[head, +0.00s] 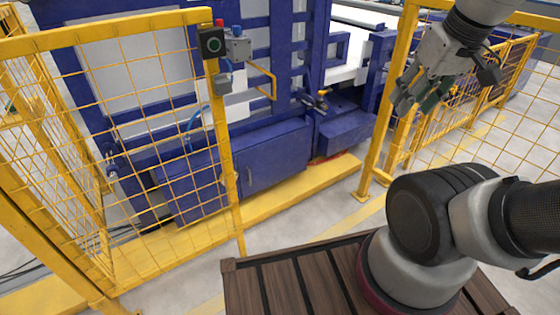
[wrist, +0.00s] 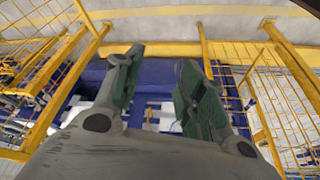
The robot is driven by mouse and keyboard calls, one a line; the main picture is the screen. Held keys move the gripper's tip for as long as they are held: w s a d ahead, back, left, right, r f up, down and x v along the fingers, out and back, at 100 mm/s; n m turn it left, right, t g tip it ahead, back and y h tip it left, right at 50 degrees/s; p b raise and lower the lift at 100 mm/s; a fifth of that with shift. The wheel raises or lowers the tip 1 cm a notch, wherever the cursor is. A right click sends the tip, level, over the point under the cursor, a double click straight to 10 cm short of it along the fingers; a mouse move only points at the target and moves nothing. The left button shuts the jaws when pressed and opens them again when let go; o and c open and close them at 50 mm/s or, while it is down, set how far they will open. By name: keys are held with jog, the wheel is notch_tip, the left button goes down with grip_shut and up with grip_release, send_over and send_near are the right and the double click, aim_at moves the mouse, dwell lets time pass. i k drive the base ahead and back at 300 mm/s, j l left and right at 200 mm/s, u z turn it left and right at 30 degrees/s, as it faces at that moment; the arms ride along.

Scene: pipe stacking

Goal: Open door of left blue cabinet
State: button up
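A low blue cabinet (head: 277,158) stands at the foot of the blue machine, left of a smaller blue box (head: 345,133). A small handle (head: 249,175) shows on its front face, and the door looks closed. The yellow mesh fence covers its left part. My gripper (head: 417,101) is raised at the upper right, well apart from the cabinet, in front of the right fence. In the wrist view, my gripper (wrist: 158,72) has its fingers spread with nothing between them. Blue machine parts show beyond the fingers; I cannot tell which cabinet they belong to.
A yellow mesh fence (head: 150,90) stands at left, carrying a button box (head: 213,43). Another yellow post (head: 385,110) stands at right. Between them is a gap to the machine, with a yellow floor beam (head: 300,190) along its foot. Wooden slats of my base are at the bottom.

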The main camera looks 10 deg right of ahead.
aim_at(262, 166)
jog(key=i+l, duration=0.3)
jog(key=i+l+u, duration=0.1)
jog(key=i+l, duration=0.2)
jog(key=l, duration=0.2)
jog(key=i+l, duration=0.3)
jog(key=l, duration=0.15)
jog(key=i+l, duration=0.3)
jog(key=i+l+u, duration=0.1)
jog(key=i+l, duration=0.2)
jog(key=l, duration=0.25)
